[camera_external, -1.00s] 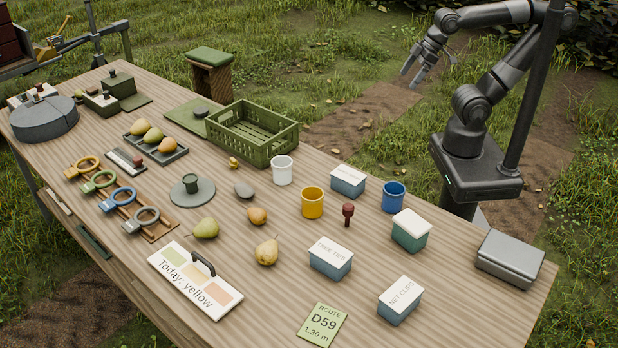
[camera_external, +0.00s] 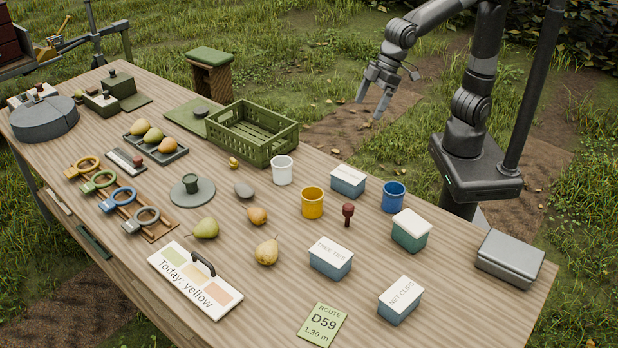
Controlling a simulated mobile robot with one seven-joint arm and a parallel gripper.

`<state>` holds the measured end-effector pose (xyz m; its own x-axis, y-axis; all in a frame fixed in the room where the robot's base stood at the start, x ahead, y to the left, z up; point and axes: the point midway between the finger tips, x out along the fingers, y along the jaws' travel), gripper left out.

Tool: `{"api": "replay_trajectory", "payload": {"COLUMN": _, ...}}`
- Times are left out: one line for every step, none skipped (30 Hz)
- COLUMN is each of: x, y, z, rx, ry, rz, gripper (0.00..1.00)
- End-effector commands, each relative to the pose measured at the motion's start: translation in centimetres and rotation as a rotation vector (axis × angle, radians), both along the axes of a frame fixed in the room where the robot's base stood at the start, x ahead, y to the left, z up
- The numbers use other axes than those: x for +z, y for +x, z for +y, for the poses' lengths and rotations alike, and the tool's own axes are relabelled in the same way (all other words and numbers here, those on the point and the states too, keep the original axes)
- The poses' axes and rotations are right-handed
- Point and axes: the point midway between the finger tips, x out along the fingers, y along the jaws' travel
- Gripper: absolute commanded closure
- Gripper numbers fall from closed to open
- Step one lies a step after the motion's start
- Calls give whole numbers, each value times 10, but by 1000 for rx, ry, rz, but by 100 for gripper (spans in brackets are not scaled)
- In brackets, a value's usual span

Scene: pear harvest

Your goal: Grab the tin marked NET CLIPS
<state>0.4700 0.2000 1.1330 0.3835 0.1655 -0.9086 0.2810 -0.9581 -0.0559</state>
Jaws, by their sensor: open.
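The tin marked NET CLIPS (camera_external: 400,300) is a small blue box with a white lettered lid. It stands upright near the front right of the table. My gripper (camera_external: 368,110) is open and empty, fingers pointing down, in the air beyond the table's far edge. It is well apart from the tin, up and slightly left of it in the picture. A similar blue tin with a white lid (camera_external: 330,258), its lettering hard to read, stands to the left of the NET CLIPS tin.
Another blue tin (camera_external: 348,181), a teal tin (camera_external: 410,231), a blue cup (camera_external: 394,197), a yellow cup (camera_external: 312,203) and a dark red stamp-like piece (camera_external: 348,214) stand between. A grey metal box (camera_external: 510,258) is at right. A green ROUTE card (camera_external: 322,325) lies left of the tin.

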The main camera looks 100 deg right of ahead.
Motion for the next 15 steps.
{"api": "replay_trajectory", "payload": {"x": -8, "y": 8, "z": 25, "rx": 27, "ry": -4, "rz": 8, "gripper": 12}}
{"api": "replay_trajectory", "payload": {"x": -11, "y": 12, "z": 38, "rx": 39, "ry": -5, "rz": 11, "gripper": 12}}
{"api": "replay_trajectory", "payload": {"x": -16, "y": 17, "z": 56, "rx": 57, "ry": -7, "rz": 13, "gripper": 12}}
{"api": "replay_trajectory", "payload": {"x": -21, "y": 21, "z": 70, "rx": 67, "ry": -9, "rz": 15, "gripper": 12}}
{"api": "replay_trajectory", "payload": {"x": -25, "y": 24, "z": 84, "rx": 80, "ry": -10, "rz": 16, "gripper": 12}}
{"api": "replay_trajectory", "payload": {"x": -32, "y": 27, "z": 104, "rx": 98, "ry": -12, "rz": 18, "gripper": 12}}
{"api": "replay_trajectory", "payload": {"x": -37, "y": 28, "z": 118, "rx": 111, "ry": -14, "rz": 19, "gripper": 12}}
{"api": "replay_trajectory", "payload": {"x": -42, "y": 29, "z": 133, "rx": 123, "ry": -17, "rz": 20, "gripper": 12}}
{"api": "replay_trajectory", "payload": {"x": -50, "y": 30, "z": 153, "rx": 141, "ry": -20, "rz": 21, "gripper": 12}}
{"api": "replay_trajectory", "payload": {"x": -56, "y": 30, "z": 168, "rx": 154, "ry": -23, "rz": 22, "gripper": 12}}
{"api": "replay_trajectory", "payload": {"x": -63, "y": 30, "z": 183, "rx": 167, "ry": -24, "rz": 23, "gripper": 12}}
{"api": "replay_trajectory", "payload": {"x": -72, "y": 28, "z": 203, "rx": 185, "ry": -28, "rz": 23, "gripper": 12}}
{"api": "replay_trajectory", "payload": {"x": -78, "y": 27, "z": 219, "rx": 198, "ry": -30, "rz": 22, "gripper": 12}}
{"api": "replay_trajectory", "payload": {"x": -86, "y": 24, "z": 234, "rx": 211, "ry": -32, "rz": 23, "gripper": 12}}
{"api": "replay_trajectory", "payload": {"x": -96, "y": 20, "z": 254, "rx": 229, "ry": -36, "rz": 23, "gripper": 12}}
